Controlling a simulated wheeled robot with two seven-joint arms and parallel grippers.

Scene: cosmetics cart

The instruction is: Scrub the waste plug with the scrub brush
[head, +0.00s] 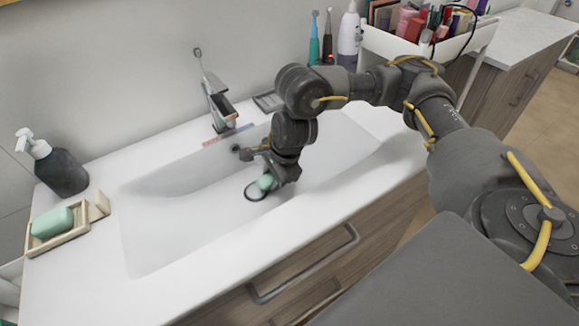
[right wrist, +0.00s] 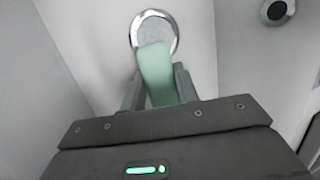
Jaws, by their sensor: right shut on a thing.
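The waste plug (right wrist: 152,26) is a round disc with a shiny metal rim at the top of the right wrist view. In the head view it shows as a dark-edged ring (head: 250,193) on the basin floor, partly hidden. My right gripper (head: 272,178) is down inside the basin, over the right side of the plug. It is shut on the pale green scrub brush (right wrist: 156,72), which also shows in the head view (head: 265,182). The brush's far end overlaps the plug's lower edge in the wrist view; I cannot tell whether they touch. My left gripper is not in view.
The white basin (head: 160,235) has sloping walls around my gripper. A faucet (head: 217,105) stands behind it, and a round overflow fitting (right wrist: 277,12) is in the wall. A soap dish (head: 60,238) and dark pump bottle (head: 60,172) stand left. A cosmetics cart (head: 400,45) is back right.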

